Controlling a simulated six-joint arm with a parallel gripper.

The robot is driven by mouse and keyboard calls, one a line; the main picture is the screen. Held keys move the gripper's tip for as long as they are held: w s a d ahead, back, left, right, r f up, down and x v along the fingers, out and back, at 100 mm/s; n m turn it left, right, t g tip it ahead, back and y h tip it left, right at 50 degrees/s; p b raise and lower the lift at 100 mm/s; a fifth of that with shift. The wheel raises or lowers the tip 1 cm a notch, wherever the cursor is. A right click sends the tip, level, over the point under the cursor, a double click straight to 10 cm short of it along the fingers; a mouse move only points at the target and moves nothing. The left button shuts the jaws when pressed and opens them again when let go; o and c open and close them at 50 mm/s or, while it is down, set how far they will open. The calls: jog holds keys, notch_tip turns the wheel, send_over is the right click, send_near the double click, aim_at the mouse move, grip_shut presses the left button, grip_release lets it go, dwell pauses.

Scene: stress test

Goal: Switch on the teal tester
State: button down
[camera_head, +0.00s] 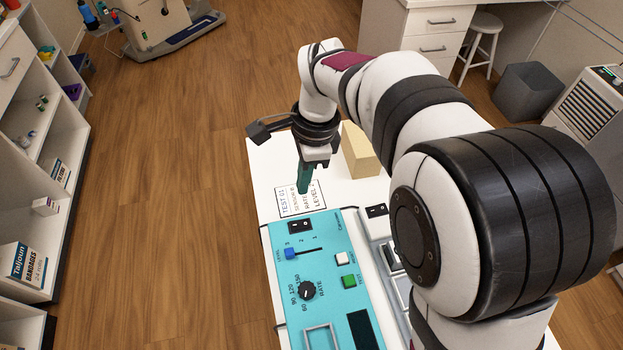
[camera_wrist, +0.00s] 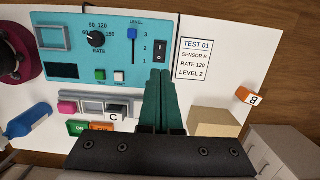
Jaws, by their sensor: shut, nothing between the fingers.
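The teal tester (camera_head: 325,268) lies on a white table. Its black rocker switch (camera_head: 301,226) is near the end by the card and also shows in the wrist view (camera_wrist: 160,52); which way it is tipped I cannot tell. The tester has a blue level slider (camera_head: 290,253) near 3, a black rate knob (camera_head: 306,290), a white button (camera_head: 342,258) and a green button (camera_head: 349,281). My gripper (camera_head: 303,190) points down with its green fingers together and empty, above the card's edge in the head view. In the wrist view its fingertips (camera_wrist: 160,72) appear just below the switch.
A printed card (camera_wrist: 194,58) reads TEST 01, SENSOR B, RATE 120, LEVEL 2. A tan block (camera_head: 360,150) stands behind my gripper. A grey device (camera_wrist: 103,108) with coloured plugs sits alongside the tester. An orange piece marked B (camera_wrist: 248,95) lies near the table edge.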

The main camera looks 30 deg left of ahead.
aim_at(295, 226)
jog(key=f, duration=0.4)
jog(key=s+a+f, duration=0.1)
jog(key=f, duration=0.8)
jog(key=shift+s+a+f, duration=0.15)
jog(key=shift+s, duration=0.05)
jog(key=shift+f, duration=0.2)
jog(key=shift+w+d+r, duration=0.15)
jog(key=shift+w+d, duration=0.35)
notch_tip(295, 226, up, 14)
jog(key=w+d, duration=0.1)
jog(key=shift+w+d, duration=0.2)
